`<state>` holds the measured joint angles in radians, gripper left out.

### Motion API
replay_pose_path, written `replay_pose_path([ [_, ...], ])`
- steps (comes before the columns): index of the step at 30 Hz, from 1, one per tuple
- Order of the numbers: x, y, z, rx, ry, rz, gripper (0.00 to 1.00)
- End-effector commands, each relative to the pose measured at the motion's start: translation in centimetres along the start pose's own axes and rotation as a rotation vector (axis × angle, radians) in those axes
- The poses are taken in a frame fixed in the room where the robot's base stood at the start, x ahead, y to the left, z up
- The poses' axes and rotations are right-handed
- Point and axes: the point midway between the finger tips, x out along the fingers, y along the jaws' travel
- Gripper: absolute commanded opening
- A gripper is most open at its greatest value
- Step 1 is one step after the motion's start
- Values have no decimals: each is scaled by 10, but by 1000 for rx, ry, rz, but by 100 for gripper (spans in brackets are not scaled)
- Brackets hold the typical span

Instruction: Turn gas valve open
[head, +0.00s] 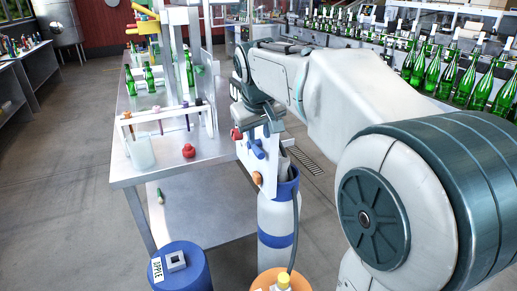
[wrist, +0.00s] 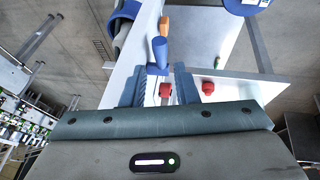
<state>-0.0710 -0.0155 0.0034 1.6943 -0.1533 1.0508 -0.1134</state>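A white upright panel (head: 270,165) at the table's right edge carries a blue handle (head: 257,149), an orange knob (head: 257,178) and a red knob (head: 237,134). No label shows which is the gas valve. A gas cylinder (head: 278,217), white with blue bands, stands beside the panel. In the wrist view, my gripper (wrist: 160,72) is open. Its fingers point at the panel, with the red knob (wrist: 166,91) between them in the picture and the blue handle (wrist: 158,52) just beyond the tips. Contact cannot be told.
A loose-looking red item (head: 189,151) sits on the metal table (head: 150,176), near a rack (head: 166,116) of tools and a clear beaker (head: 141,153). A blue drum (head: 181,270) stands in front. Green bottles (head: 460,75) line a conveyor at the right. Floor at left is clear.

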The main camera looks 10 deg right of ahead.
Motion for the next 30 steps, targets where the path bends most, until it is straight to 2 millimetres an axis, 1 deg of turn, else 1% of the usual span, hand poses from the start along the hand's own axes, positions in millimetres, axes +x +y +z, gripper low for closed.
replay_pose_path([
  [1,12,0,1,0,-4,0,27],
  [3,27,0,1,0,-4,-1,27],
  [6,44,0,1,0,-4,-1,27],
  [9,57,0,0,0,-2,0,27],
  [12,65,0,0,1,-1,0,27],
  [15,69,0,0,1,-1,0,27],
  [23,70,0,0,1,1,0,27],
  [26,70,0,0,1,0,0,2],
  [27,70,0,0,1,1,0,0],
  [30,70,0,0,1,1,0,0],
])
